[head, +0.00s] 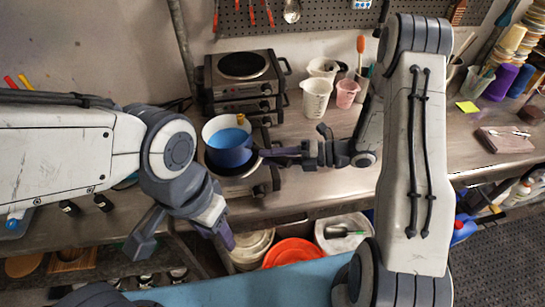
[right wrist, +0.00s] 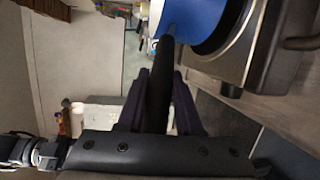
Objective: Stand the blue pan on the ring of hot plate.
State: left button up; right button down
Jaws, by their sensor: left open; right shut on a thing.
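The blue pan (head: 232,157), pale inside with blue liquid at its bottom, is upright over the front hot plate (head: 262,184). The plate's dark ring (head: 243,171) shows below the pan's front edge. In the right wrist view the pan (right wrist: 200,18) lies close against the dark ring (right wrist: 222,36) of the hot plate (right wrist: 258,52); I cannot tell whether they touch. My right gripper (head: 272,152) is shut on the pan's dark handle (right wrist: 158,80). My left gripper (head: 186,238) is open and empty, in front of the bench edge.
Stacked hot plates (head: 243,67) stand just behind the pan. White and pink measuring cups (head: 316,97) stand to their right. Below the bench front are an orange bucket (head: 292,253) and white buckets (head: 343,229). The bench right of the front hot plate is mostly clear.

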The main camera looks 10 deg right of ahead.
jog(key=shift+f+b, duration=0.3)
jog(key=shift+b, duration=0.5)
dwell(1.0)
jog(key=c, duration=0.5)
grip_release()
jog(key=shift+f, duration=0.15)
jog(key=shift+s+d, duration=0.1)
jog(key=shift+d, duration=0.4)
jog(key=b+v, duration=0.3)
jog(key=v, duration=0.6)
jog(key=shift+d+r, duration=0.2)
jog(key=shift+r, duration=0.05)
